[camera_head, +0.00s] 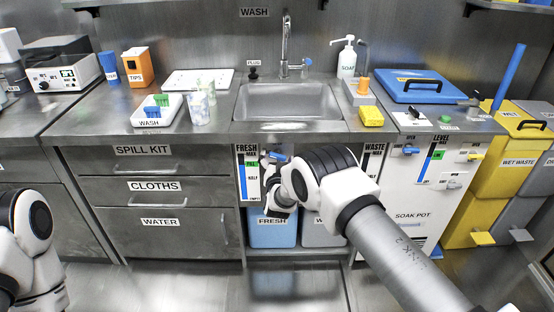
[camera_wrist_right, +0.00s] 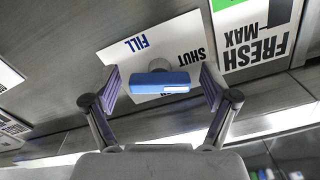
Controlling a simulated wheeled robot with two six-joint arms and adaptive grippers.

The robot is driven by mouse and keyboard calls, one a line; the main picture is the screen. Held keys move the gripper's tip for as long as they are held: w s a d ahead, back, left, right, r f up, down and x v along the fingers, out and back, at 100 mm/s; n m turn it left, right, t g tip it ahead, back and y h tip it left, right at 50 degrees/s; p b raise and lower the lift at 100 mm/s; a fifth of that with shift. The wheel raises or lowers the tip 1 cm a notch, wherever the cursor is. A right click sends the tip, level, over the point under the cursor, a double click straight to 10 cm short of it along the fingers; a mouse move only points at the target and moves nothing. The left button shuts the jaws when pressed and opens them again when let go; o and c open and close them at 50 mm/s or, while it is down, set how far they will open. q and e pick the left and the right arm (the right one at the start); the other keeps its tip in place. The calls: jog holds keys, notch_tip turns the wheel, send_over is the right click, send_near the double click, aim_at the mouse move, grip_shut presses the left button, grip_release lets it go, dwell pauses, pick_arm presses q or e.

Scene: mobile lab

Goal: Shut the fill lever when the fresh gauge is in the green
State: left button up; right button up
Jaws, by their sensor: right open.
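The fresh gauge (camera_head: 248,178) is a white panel under the counter, left of the lever. A blue column stands beside its scale and reaches about the height of the green band (camera_head: 251,164); the exact level is too small to tell. The blue fill lever (camera_head: 278,157) also shows in the wrist view (camera_wrist_right: 160,83), in front of a plate (camera_wrist_right: 120,52) marked FILL and SHUT. Which mark it is set to is unclear. My right gripper (camera_wrist_right: 158,78) is open, with its fingers on either side of the lever, not closed on it. My left gripper is out of view.
The blue fresh tank (camera_head: 272,236) and a grey tank (camera_head: 318,234) stand below. The sink (camera_head: 288,101) is above, and its counter edge overhangs the lever. The white soak pot cabinet (camera_head: 408,195) is right of my right arm. Drawers (camera_head: 150,190) are at left.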

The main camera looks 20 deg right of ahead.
jog(key=c, duration=1.2)
jog(key=shift+o, duration=0.2)
jog(key=shift+f+n+b, duration=0.2)
jog(key=shift+n+b, duration=0.45)
jog(key=shift+n, duration=0.35)
jog(key=shift+r+n, duration=0.15)
jog(key=shift+n, duration=0.95)
jog(key=shift+d, duration=0.1)
jog(key=o, duration=1.2)
jog(key=shift+c, duration=0.2)
jog(key=shift+s, duration=0.15)
